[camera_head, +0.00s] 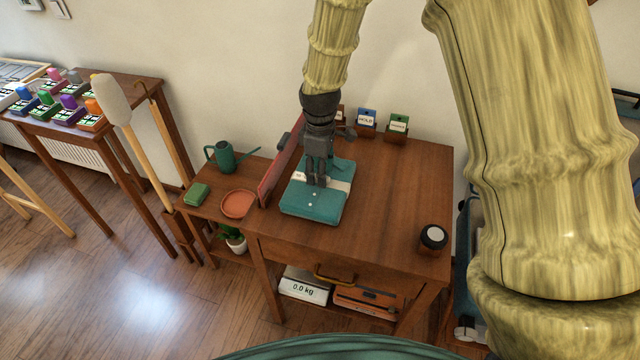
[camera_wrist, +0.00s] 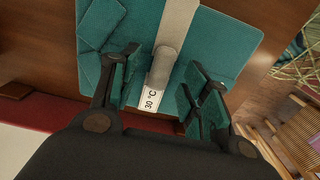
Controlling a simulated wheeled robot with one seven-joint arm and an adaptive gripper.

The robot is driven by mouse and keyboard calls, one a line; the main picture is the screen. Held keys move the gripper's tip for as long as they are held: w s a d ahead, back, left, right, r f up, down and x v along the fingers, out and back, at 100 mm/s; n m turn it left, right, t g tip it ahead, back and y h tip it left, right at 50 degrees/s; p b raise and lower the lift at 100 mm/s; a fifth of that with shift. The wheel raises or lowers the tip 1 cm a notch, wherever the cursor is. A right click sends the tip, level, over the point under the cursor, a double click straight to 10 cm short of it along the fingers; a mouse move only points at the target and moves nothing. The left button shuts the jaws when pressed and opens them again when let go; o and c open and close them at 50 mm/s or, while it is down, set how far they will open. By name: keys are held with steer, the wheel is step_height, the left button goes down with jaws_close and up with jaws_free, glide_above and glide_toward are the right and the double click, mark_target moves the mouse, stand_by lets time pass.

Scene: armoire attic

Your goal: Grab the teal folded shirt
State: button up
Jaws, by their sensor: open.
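The teal folded shirt (camera_head: 314,208) lies flat on the wooden table, with a pale band across it. In the wrist view the shirt (camera_wrist: 232,38) fills the upper middle, and a white tag reading "30 °C" (camera_wrist: 151,98) shows at the band's end. My gripper (camera_head: 317,184) points down over the shirt. In the wrist view my gripper (camera_wrist: 160,88) is open, one finger on each side of the band and tag. I cannot tell whether the fingertips touch the cloth.
A red upright panel (camera_head: 279,168) stands along the table's left edge, close beside the shirt. Small labelled boxes (camera_head: 367,122) stand at the back, and a dark round device (camera_head: 433,238) sits at the front right. The tabletop right of the shirt (camera_head: 400,185) is clear.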

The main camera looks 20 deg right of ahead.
steer(key=shift+s+f, duration=0.1)
steer(key=shift+f, duration=0.55)
jaws_close()
steer(key=shift+r, duration=0.1)
